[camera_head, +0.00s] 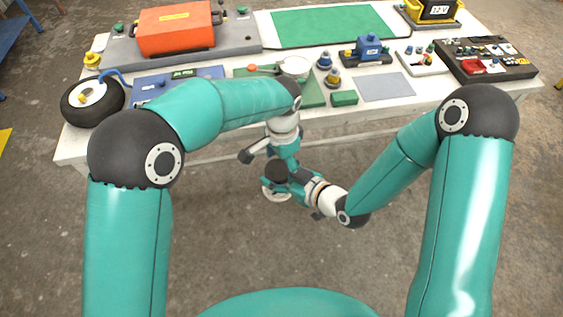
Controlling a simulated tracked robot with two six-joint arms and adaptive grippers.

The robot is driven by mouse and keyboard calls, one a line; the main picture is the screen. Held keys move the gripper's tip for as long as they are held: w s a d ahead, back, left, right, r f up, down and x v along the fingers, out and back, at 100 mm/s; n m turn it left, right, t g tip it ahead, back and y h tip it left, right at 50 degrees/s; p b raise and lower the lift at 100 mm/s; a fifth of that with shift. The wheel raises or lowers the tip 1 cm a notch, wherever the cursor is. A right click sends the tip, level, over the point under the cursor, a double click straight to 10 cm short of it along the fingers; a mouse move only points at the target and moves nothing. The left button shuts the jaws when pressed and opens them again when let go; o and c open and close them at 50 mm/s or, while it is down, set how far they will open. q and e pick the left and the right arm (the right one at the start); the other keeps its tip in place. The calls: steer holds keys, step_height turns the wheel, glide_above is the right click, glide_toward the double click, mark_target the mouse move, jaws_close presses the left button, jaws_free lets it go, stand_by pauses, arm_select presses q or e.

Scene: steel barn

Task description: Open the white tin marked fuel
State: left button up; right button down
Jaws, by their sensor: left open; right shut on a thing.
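A white tin (276,194) with a dark round top (277,170) shows in front of the table, partly hidden by my grippers; I cannot read any marking on it. My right gripper (291,183) reaches in from the right and is shut on the tin, seemingly clear of the table's front edge. My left gripper (267,157) points down just above the dark top. Its fingers are apart, and I cannot tell whether they touch the top.
The white table (225,156) behind carries an orange case (175,29), a green mat (335,25), a white round container (295,67), a blue device (368,47), a grey plate (386,86) and a dark tray (487,62). A black wheel (92,102) is at the left. Concrete floor lies in front.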

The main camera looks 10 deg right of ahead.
arm_select(q)
step_height(320, 180, up, 4)
steer(key=shift+d+r, duration=0.1)
steer(key=shift+d, duration=0.05)
steer(key=shift+r, duration=0.1)
steer(key=shift+c, duration=1.4)
steer(key=r, duration=0.2)
steer(key=a+r, duration=0.1)
steer(key=shift+s+a, duration=0.1)
steer(key=shift+s, duration=0.2)
steer(key=shift+s+a, duration=0.1)
steer(key=shift+f, duration=3.9)
steer(key=c, duration=1)
steer(key=n, duration=0.5)
